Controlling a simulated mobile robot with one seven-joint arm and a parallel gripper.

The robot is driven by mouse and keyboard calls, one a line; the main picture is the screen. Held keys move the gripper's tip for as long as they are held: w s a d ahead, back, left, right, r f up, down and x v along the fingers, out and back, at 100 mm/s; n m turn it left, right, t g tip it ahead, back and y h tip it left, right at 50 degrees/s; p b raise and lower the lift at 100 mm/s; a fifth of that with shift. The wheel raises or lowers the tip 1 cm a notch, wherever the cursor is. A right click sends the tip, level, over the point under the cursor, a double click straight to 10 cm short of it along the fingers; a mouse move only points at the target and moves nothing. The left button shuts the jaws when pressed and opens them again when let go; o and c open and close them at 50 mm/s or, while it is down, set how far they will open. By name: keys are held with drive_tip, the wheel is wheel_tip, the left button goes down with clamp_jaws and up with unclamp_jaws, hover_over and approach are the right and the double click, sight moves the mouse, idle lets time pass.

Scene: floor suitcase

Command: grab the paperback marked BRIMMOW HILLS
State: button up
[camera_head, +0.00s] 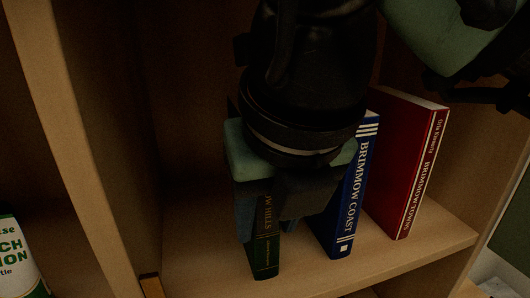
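The dark green paperback (265,252) stands upright on the shelf, spine facing out. Only "W HILLS" of its title shows; the upper spine is hidden behind my gripper. My gripper (261,226) is in front of this book, with one finger at the left of the spine and the other at the right. The fingers overlap the spine's edges in the view. I cannot tell whether they touch or squeeze the book.
A blue book marked BRIMMOW COAST (352,200) stands close at the right. A red book marked BRIMMOW TOWNS (412,170) stands further right. The shelf's wooden upright (75,140) is at the left, with a white and green container (14,258) beyond it.

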drive_tip(key=shift+w+f, duration=0.1)
drive_tip(key=shift+w, duration=0.05)
clamp_jaws()
